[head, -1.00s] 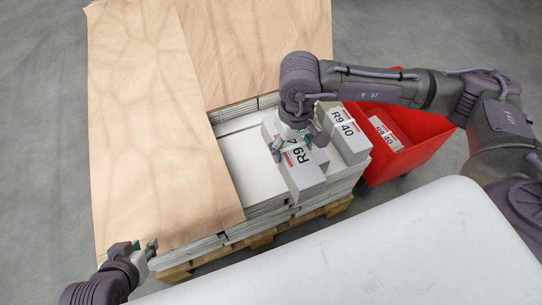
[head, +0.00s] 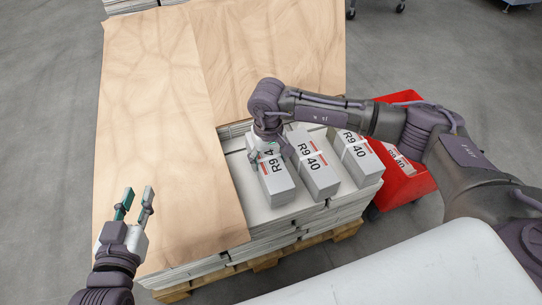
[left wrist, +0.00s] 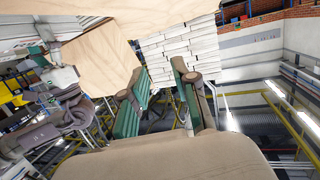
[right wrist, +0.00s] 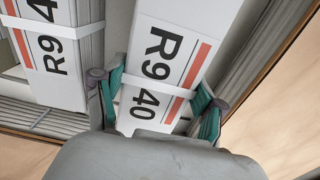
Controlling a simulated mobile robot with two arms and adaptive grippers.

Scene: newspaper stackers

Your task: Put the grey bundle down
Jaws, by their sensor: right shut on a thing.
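The grey bundle (head: 279,190) with an "R9 40" label is the leftmost of three bundles on the stack in the head view. My right gripper (head: 265,148) is at its far end, shut on it. In the right wrist view the fingers (right wrist: 155,98) press the sides of the bundle (right wrist: 172,45). The bundle looks level with its neighbours; whether it bears fully on the layer below is hard to tell. My left gripper (head: 134,203) is open and empty over the brown sheet, and its fingers also show in the left wrist view (left wrist: 162,85).
Two more bundles (head: 316,172) (head: 358,163) lie to the right. Brown sheets (head: 160,120) cover the left and back of the palletised stack (head: 290,228). A red cart (head: 408,188) stands right of the pallet. White layer shows left of the held bundle.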

